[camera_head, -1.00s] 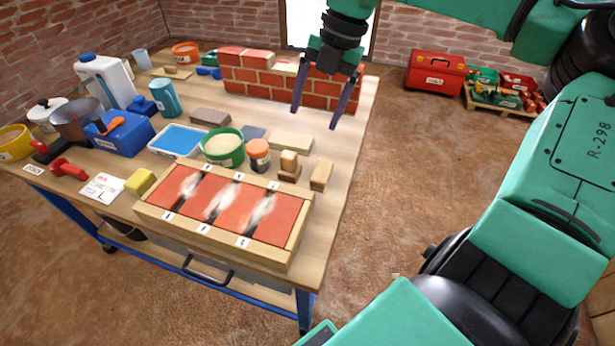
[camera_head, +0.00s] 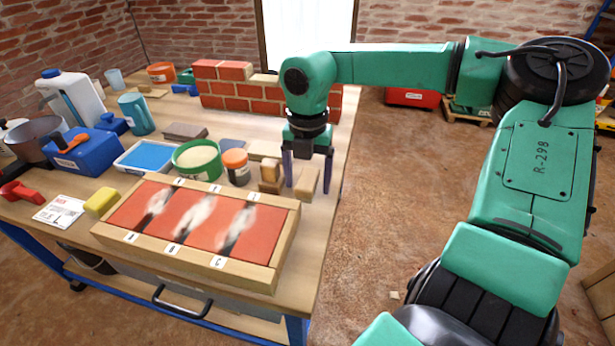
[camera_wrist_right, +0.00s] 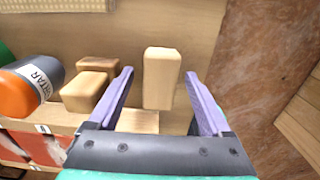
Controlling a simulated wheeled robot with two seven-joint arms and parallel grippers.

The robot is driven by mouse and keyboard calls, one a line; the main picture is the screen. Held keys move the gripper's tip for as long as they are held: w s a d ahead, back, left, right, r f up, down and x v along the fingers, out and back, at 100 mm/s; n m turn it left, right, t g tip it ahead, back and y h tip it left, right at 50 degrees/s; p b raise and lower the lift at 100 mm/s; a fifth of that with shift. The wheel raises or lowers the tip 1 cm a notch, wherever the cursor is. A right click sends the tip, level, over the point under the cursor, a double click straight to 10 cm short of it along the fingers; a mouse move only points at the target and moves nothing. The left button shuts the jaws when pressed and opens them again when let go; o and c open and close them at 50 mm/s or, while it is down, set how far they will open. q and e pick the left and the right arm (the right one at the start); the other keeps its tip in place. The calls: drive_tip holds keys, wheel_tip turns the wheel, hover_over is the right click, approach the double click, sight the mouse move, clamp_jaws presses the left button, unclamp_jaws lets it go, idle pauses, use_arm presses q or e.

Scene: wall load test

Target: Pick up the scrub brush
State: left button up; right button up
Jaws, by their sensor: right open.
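A tan, block-shaped thing (camera_head: 306,181), apparently the scrub brush, stands near the right edge of the workbench; I cannot make out bristles on it. My right gripper (camera_head: 308,188) is open above it, pointing down, with one dark finger to each side in the head view. In the right wrist view the same tan block (camera_wrist_right: 162,77) shows between the two purple fingers of the gripper (camera_wrist_right: 159,74), with a gap on both sides. Whether the fingertips are level with it I cannot tell. My left gripper is out of view.
Two small wooden blocks (camera_wrist_right: 91,84) sit just left of the gripper, beside an orange-lidded mortar jar (camera_head: 235,168). A wood-framed red panel (camera_head: 286,247) lies in front. A low brick wall (camera_head: 240,92) stands behind. The bench's right edge is close, with open floor beyond.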

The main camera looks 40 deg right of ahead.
drive_tip(key=shift+f, duration=0.1)
clamp_jaws()
drive_tip(key=shift+r+p, duration=0.3)
drive_tip(key=shift+r, duration=0.25)
wheel_tip(320, 180, up, 11)
drive_tip(key=p, duration=0.4)
wheel_tip(320, 180, up, 8)
drive_tip(key=f+p, duration=0.1)
drive_tip(key=p, duration=0.1)
hover_over(307, 177)
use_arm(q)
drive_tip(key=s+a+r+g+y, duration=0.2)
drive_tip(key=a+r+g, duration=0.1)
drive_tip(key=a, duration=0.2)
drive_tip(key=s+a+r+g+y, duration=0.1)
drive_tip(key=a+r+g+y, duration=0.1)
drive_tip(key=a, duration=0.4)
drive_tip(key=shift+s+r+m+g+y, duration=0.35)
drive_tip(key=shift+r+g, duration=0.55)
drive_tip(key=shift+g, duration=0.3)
use_arm(e)
drive_tip(key=shift+s+r, duration=0.1)
drive_tip(key=shift+r, duration=0.4)
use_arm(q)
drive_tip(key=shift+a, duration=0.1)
